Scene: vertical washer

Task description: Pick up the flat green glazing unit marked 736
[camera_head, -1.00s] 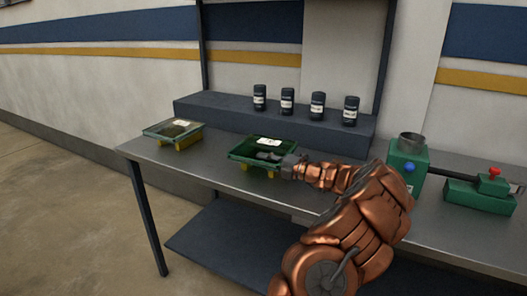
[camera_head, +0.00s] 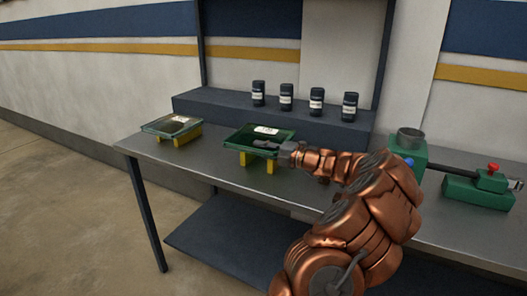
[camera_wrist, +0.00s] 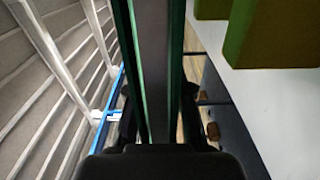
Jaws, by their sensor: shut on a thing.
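A flat green glazing unit (camera_head: 246,134) with a white label is at the middle of the bench in the head view. The label is too small to read. My gripper (camera_head: 267,145) is shut on its near right edge. The unit is roughly level, above two yellow supports (camera_head: 269,168), and looks raised off them. In the wrist view, the edge of the unit (camera_wrist: 154,70) runs between my two dark fingers (camera_wrist: 159,105), with green glass along both sides of a grey strip.
A second glazing unit (camera_head: 160,126) rests on yellow supports (camera_head: 188,138) at the bench's left end. Several dark labelled canisters (camera_head: 287,97) stand on the raised shelf (camera_head: 222,111) behind. A green device (camera_head: 477,191) is at the right. Bare bench (camera_head: 203,160) lies between the units.

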